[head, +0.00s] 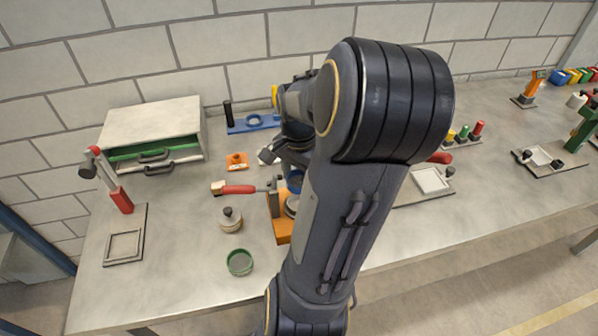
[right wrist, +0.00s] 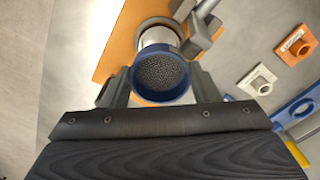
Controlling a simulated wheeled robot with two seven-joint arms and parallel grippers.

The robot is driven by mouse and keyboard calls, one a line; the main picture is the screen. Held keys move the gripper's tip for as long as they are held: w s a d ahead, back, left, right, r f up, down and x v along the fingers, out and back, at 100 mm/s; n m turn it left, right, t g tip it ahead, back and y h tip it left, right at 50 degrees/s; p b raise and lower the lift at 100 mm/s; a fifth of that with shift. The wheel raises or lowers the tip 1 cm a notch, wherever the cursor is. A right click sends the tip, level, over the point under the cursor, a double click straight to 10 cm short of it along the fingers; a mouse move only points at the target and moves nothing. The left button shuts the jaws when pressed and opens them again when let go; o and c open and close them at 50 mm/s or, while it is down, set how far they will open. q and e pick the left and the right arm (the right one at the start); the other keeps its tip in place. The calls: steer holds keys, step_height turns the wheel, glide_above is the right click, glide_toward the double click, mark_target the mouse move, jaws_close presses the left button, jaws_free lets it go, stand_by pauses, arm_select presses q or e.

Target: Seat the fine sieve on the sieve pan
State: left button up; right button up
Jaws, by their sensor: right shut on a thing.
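My right gripper (right wrist: 161,85) is shut on a blue-rimmed round sieve (right wrist: 162,98) with dark grey mesh, one finger on each side of its rim. The blue sieve shows partly in the head view (head: 295,180), behind my arm. A silver round pan (right wrist: 159,36) stands on an orange base (right wrist: 122,45), just beyond the sieve in the right wrist view. The sieve overlaps the pan's near side there; I cannot tell whether they touch. In the head view the pan (head: 291,206) is mostly hidden by my right arm. My left gripper is not in view.
A blue holder (head: 253,122) stands behind, beside a grey drawer cabinet (head: 153,130).

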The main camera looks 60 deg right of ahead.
steer(key=shift+a+f+b, duration=0.1)
steer(key=shift+f+b, duration=0.25)
steer(key=shift+f, duration=0.35)
steer(key=shift+f+b, duration=1.55)
steer(key=shift+f, duration=0.35)
steer(key=shift+f+b, duration=0.5)
steer(key=shift+f, duration=0.1)
steer(key=o, duration=1.1)
steer(key=shift+c, duration=0.2)
step_height(320, 180, up, 8)
steer(key=shift+f, duration=0.1)
steer(key=shift+s, duration=0.1)
